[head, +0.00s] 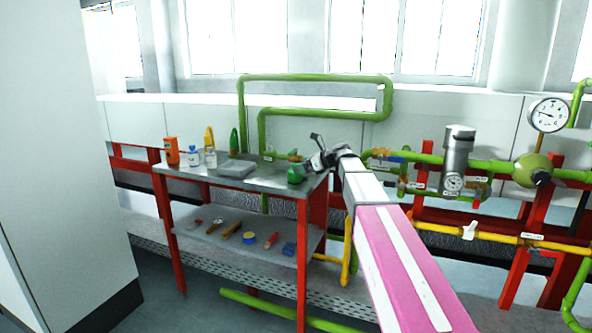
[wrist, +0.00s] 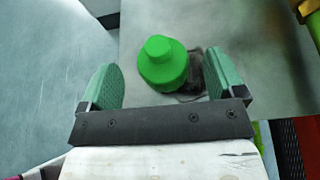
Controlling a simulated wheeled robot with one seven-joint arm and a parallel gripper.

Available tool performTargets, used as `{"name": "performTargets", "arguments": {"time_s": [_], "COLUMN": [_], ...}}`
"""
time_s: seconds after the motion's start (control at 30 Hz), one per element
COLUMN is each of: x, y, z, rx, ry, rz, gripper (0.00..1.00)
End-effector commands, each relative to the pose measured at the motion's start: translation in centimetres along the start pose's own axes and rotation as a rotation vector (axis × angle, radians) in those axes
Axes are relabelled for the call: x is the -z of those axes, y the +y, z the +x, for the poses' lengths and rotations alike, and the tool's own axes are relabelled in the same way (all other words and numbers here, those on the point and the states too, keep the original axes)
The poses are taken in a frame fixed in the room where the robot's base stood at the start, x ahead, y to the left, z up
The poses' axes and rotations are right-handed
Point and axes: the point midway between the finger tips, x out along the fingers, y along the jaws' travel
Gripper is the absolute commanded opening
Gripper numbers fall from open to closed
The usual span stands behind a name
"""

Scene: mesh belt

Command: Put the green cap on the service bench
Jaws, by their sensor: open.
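The green cap (wrist: 163,64) sits on the grey metal top of the service bench (wrist: 260,60) in the wrist view. It has a wide round body with a narrower knob on top. My gripper (wrist: 165,85) is open, with one green pad to the left of the cap and one to the right. Neither pad visibly touches it. In the head view the green cap (head: 296,175) is at the right end of the bench top (head: 190,180), and my gripper (head: 315,160) is just over that end, partly hiding the area.
An orange box (head: 172,151), small bottles (head: 194,156), a grey flat box (head: 238,169) and a green cone-like item (head: 234,141) stand on the bench. Tools lie on the lower shelf (head: 215,230). Green pipes (head: 315,78) run behind, and a valve and gauge (head: 549,115) stand right.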

Motion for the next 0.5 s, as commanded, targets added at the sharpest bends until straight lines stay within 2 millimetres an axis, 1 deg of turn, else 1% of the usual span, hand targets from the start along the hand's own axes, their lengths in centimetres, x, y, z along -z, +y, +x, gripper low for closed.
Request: {"name": "performTargets", "arguments": {"time_s": [0.03,0.2,0.3,0.5], "x": [0.1,0.0,0.1,0.0], "y": [0.1,0.1,0.1,0.0], "z": [-1.2,-4.6,-6.2,-7.9], "rx": [0.003,0.002,0.002,0.000], "ry": [-0.001,0.000,0.000,0.000], "rz": [0.000,0.000,0.000,0.000], "gripper": [0.89,0.89,0.89,0.89]}}
